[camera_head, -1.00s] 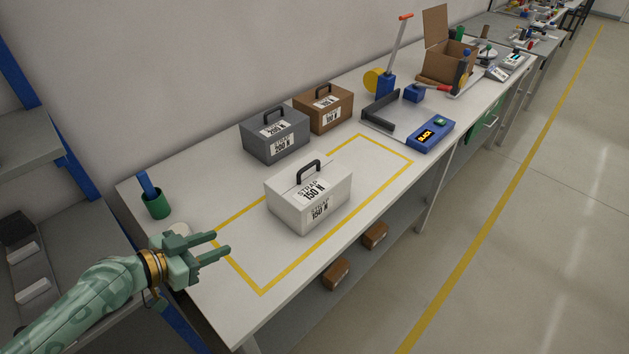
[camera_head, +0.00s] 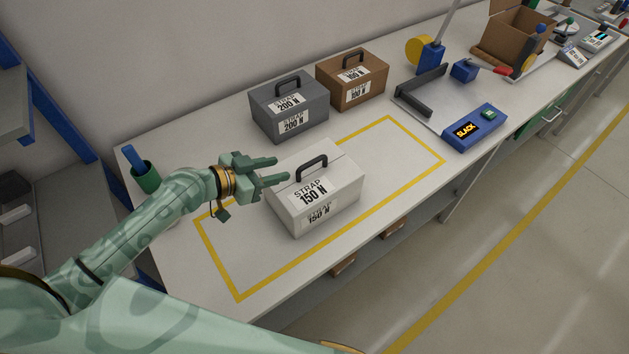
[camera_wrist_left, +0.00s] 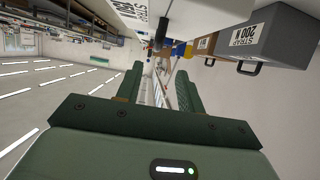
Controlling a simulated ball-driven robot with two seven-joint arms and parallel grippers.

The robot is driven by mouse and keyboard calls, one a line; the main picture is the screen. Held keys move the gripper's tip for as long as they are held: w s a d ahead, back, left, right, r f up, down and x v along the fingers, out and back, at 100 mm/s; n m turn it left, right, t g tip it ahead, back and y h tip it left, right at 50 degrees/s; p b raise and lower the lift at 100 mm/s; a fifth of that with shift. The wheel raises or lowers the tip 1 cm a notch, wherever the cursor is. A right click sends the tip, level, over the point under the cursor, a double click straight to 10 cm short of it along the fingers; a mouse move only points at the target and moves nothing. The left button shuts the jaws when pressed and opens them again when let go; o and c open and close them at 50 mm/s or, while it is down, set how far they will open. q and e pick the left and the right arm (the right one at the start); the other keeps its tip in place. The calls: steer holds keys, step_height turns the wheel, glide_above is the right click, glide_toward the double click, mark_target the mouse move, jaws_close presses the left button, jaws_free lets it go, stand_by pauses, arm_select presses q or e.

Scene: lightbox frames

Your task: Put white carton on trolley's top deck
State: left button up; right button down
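The white carton (camera_head: 322,206), labelled STRAP 150 N, stands upright on the bench within the yellow taped rectangle, its black handle (camera_head: 311,167) raised. In the left wrist view the white carton (camera_wrist_left: 200,14) shows at the top edge, partly cut off. My left gripper (camera_head: 281,168) is open and empty, with its fingers just left of the handle and seemingly above the carton's left end. Its spread fingers also show in the left wrist view (camera_wrist_left: 160,85). My right gripper is out of view. No trolley can be made out.
A grey carton (camera_head: 289,112) and a brown carton (camera_head: 352,82) stand behind the white one. A green cup (camera_head: 147,178) is at the left end. A blue device reading SLACK (camera_head: 471,129) is to the right. The taped area's right part is clear.

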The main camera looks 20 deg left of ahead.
mark_target(315, 163)
arm_select(q)
steer(key=x, duration=0.6)
steer(key=shift+w+f, duration=0.1)
steer(key=x, duration=0.5)
steer(key=shift+d+f, duration=0.25)
steer(key=shift+d, duration=0.1)
steer(key=shift+a, duration=0.1)
steer(key=shift+c, duration=0.7)
steer(key=shift+s, duration=0.25)
jaws_close()
steer(key=shift+w+r, duration=0.15)
steer(key=shift+r, duration=0.05)
